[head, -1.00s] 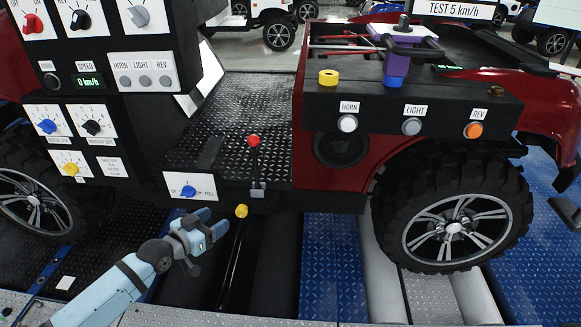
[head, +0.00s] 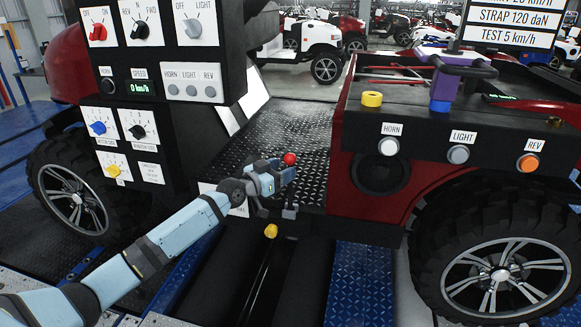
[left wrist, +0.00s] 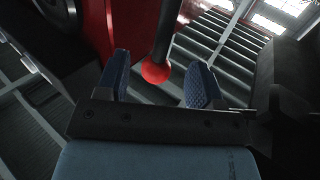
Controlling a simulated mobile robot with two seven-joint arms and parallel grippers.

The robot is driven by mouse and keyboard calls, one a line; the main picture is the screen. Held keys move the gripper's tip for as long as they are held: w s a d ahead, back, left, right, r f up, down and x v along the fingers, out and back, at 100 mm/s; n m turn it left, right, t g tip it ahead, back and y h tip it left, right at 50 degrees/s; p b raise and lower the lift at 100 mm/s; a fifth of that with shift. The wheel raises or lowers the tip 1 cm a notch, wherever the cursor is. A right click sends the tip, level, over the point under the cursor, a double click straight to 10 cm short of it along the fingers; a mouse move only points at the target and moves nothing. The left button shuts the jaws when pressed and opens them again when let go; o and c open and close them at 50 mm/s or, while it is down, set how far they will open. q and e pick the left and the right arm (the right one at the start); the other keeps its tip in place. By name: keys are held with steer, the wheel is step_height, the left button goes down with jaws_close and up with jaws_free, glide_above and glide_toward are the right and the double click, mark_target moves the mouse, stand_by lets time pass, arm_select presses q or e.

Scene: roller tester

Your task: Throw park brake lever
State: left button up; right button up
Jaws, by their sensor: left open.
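The park brake lever's red knob (head: 290,159) stands just beyond the fingertips of my left gripper (head: 284,172) in the head view. Most of its shaft is hidden behind the gripper; its base bracket (head: 290,211) shows at the edge of the vehicle's floor. In the left wrist view the red knob (left wrist: 155,72) and its dark shaft (left wrist: 166,32) appear between the two blue fingers of the left gripper (left wrist: 156,82). The fingers are apart and there is a gap on each side of the knob. My right gripper is not in view.
A yellow knob (head: 271,231) on a thin rod sits below the floor edge. A black control panel (head: 180,125) with dials stands left of my arm. The red body (head: 375,205) and a large wheel (head: 500,270) are to the right. Ribbed black floor (head: 270,135) lies behind the lever.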

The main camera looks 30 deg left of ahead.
mark_target(290, 165)
arm_select(q)
steer(key=shift+x, duration=1.85)
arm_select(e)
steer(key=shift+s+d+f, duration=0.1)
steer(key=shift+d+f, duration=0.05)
